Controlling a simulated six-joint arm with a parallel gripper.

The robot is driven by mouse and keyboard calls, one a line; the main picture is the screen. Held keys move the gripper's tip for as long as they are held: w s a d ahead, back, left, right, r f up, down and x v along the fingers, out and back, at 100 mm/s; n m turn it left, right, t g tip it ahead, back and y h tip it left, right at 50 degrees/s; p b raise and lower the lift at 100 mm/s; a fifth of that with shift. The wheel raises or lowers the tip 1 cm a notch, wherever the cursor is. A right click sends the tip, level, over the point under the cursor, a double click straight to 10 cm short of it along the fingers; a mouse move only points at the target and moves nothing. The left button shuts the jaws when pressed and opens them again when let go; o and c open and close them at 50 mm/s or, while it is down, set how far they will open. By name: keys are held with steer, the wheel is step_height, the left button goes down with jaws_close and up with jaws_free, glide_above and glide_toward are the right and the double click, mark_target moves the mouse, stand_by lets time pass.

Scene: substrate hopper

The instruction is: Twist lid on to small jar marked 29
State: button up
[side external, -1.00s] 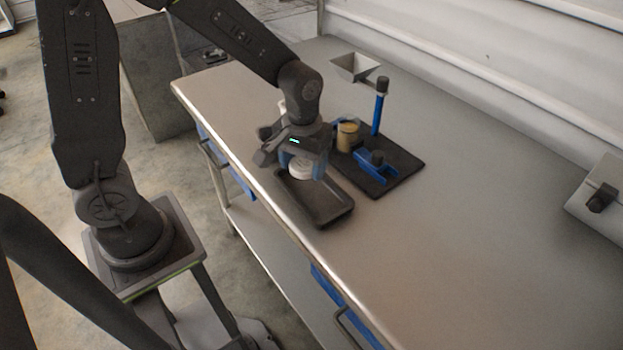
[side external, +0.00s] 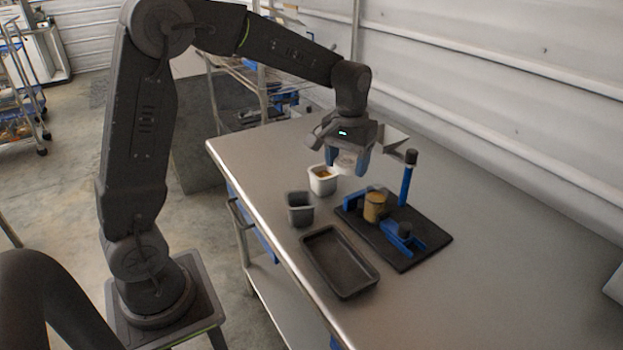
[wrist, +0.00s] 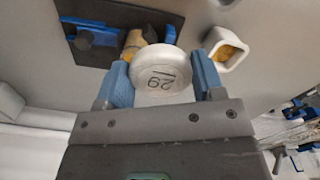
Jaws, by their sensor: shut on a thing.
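My gripper (side external: 346,168) is shut on a round white lid (wrist: 160,77) that bears the number 29. In the wrist view the lid sits between the two blue fingers. In the side view the lid (side external: 347,159) is held in the air, above and to the left of a small jar (side external: 375,206). The jar has tan contents and stands upright on a black board (side external: 425,248), next to blue clamp parts (side external: 402,238). In the wrist view the jar (wrist: 133,41) is partly hidden behind the lid. I cannot read any mark on the jar.
A white cup with yellow-brown contents (side external: 322,180) and a grey cup (side external: 299,209) stand left of the board. An empty black tray (side external: 340,262) lies in front. A blue post with a black knob (side external: 407,178) rises from the board. A metal hopper (side external: 392,141) is behind.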

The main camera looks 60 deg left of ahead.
steer(key=w+d+r, duration=0.1)
steer(key=w+d, duration=0.2)
steer(key=w, duration=0.4)
step_height(320, 180, down, 6)
steer(key=shift+s+f, duration=0.15)
steer(key=shift+a+f, duration=0.1)
steer(key=shift+f, duration=0.5)
stand_by(1.4)
steer(key=o, duration=1)
steer(key=shift+c, duration=0.2)
